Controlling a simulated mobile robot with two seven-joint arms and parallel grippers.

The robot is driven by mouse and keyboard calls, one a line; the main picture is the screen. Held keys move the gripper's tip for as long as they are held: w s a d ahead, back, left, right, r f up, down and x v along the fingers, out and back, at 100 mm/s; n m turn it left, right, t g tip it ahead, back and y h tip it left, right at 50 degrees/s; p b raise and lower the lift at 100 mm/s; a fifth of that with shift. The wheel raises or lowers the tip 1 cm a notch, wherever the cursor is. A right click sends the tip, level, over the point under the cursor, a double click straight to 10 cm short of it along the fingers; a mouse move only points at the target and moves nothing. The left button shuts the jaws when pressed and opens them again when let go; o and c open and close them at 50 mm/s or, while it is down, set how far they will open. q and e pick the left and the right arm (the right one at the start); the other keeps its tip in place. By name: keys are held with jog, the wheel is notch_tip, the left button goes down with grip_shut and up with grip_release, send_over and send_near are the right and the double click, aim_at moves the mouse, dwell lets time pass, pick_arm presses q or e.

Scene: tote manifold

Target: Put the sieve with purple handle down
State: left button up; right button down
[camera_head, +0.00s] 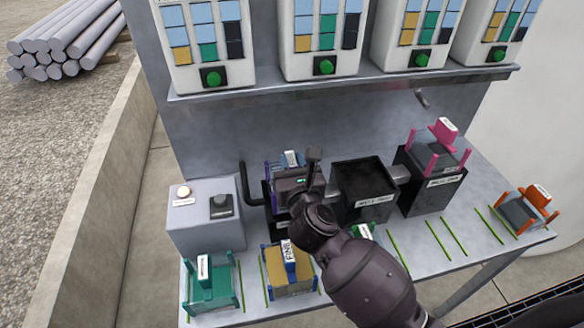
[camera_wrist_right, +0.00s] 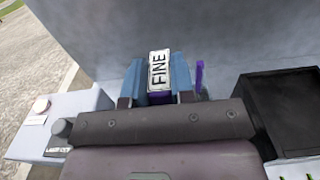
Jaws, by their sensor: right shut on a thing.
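The sieve with purple handle shows as a white FINE label (camera_wrist_right: 159,70) over purple, with a purple post (camera_wrist_right: 199,76) beside it in the right wrist view. In the head view its purple side (camera_head: 268,174) shows left of my wrist. My right gripper (camera_head: 291,160) is shut on its handle, with blue finger-like faces on both sides of the label. The sieve is over the left black box (camera_head: 273,224), mostly hidden behind my gripper. I cannot tell whether it touches the box. My left gripper is not in view.
A middle black box (camera_head: 363,209) and a right one under a pink sieve (camera_head: 436,150) stand alongside. A green sieve (camera_head: 207,282), a yellow one with blue handle (camera_head: 289,270) and an orange-handled one (camera_head: 530,209) stand on the bench. A grey button box (camera_head: 198,235) is left.

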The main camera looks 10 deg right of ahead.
jog(key=shift+f, duration=0.4)
jog(key=shift+f, duration=0.1)
jog(key=c, duration=1)
grip_release()
jog(key=shift+f, duration=0.1)
jog(key=shift+o, duration=0.2)
jog(key=shift+r, duration=0.3)
jog(key=shift+s+f, duration=0.15)
jog(key=shift+s, duration=0.2)
jog(key=s, duration=1.1)
jog(key=shift+s+b, duration=0.2)
jog(key=shift+b, duration=0.1)
